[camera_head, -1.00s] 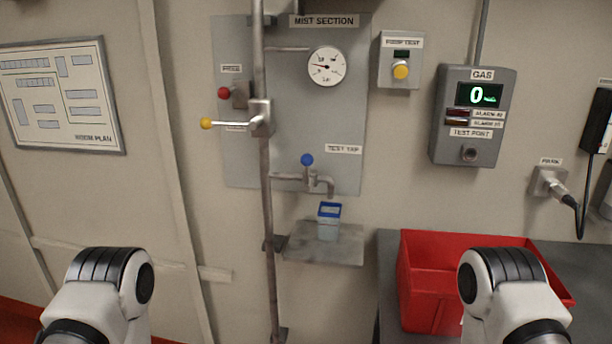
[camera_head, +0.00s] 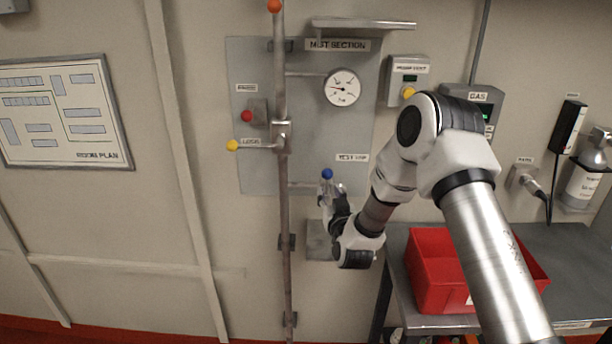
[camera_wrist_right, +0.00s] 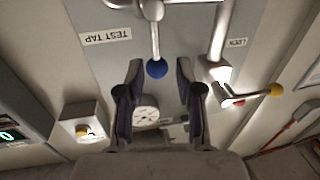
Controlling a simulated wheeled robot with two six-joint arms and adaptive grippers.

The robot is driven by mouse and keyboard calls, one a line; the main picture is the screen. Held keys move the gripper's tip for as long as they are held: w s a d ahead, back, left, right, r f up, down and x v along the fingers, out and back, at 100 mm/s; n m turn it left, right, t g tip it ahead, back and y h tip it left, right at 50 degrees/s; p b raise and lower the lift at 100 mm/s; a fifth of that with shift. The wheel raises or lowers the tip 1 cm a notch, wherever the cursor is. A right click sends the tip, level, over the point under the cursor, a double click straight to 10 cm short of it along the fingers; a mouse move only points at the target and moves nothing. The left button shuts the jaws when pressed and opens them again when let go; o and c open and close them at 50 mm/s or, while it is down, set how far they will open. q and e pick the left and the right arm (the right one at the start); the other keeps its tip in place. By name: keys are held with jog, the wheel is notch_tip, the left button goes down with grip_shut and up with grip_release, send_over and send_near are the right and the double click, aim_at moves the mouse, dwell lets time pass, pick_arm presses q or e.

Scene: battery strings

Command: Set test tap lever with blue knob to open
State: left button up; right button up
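The test tap's lever ends in a blue knob (camera_head: 327,174), which shows just above my right gripper (camera_head: 325,194) in the head view. In the right wrist view, which is upside down, the blue knob (camera_wrist_right: 157,69) and its metal stem (camera_wrist_right: 154,35) appear between the open fingertips of my right gripper (camera_wrist_right: 160,66). The fingers stand apart on both sides, with no clear contact visible. My right gripper and arm hide most of the tap and the cup below it in the head view. My left gripper is out of view.
A vertical pipe (camera_head: 284,220) and the yellow-knobbed lock lever (camera_head: 233,145) stand left of the tap. A gauge (camera_head: 342,87) and pump test box (camera_head: 408,80) are above. A red bin (camera_head: 432,290) sits on the bench at right.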

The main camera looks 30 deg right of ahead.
aim_at(327, 185)
jog(key=p+x, duration=0.1)
jog(key=x, duration=0.5)
jog(key=shift+s+d+f+p, duration=0.1)
jog(key=shift+d+p, duration=0.3)
jog(key=shift+w+a, duration=0.2)
jog(key=shift+w, duration=0.05)
jog(key=shift+s+d, duration=0.1)
grip_shut()
jog(key=shift+f, duration=0.1)
